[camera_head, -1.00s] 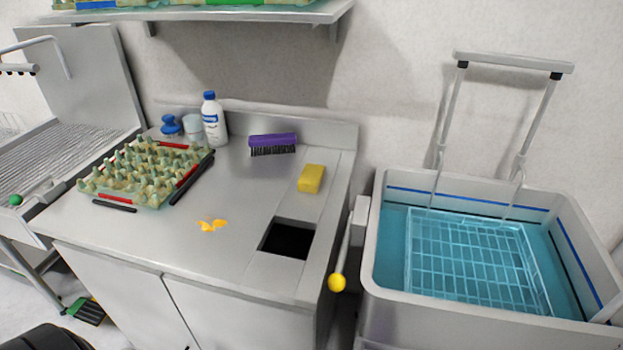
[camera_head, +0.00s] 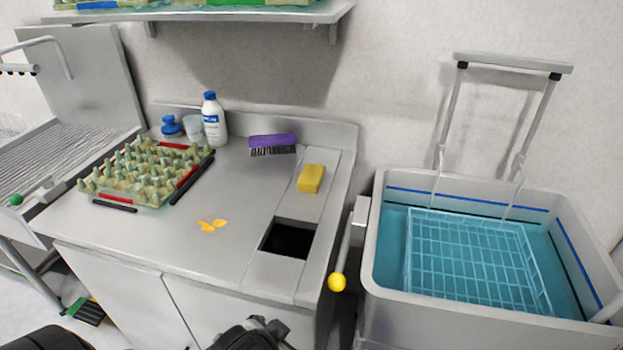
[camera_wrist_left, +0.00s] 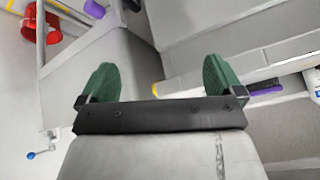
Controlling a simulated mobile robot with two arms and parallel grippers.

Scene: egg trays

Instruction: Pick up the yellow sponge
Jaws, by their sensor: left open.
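The yellow sponge (camera_head: 311,179) lies on the metal counter, just behind the square dark opening and in front of the purple brush. My left gripper shows in the left wrist view (camera_wrist_left: 158,68), with its two green fingers spread apart and nothing between them. In the head view a dark part of one of my arms shows at the bottom edge, well in front of the sponge. My right gripper is not in view.
A purple brush (camera_head: 272,143), a white bottle (camera_head: 213,122) and an egg tray (camera_head: 146,172) stand on the counter (camera_head: 165,232). A yellow spill (camera_head: 212,225) lies near the dark opening (camera_head: 287,240). A blue-water basin (camera_head: 390,300) stands right. A shelf (camera_head: 250,14) hangs above.

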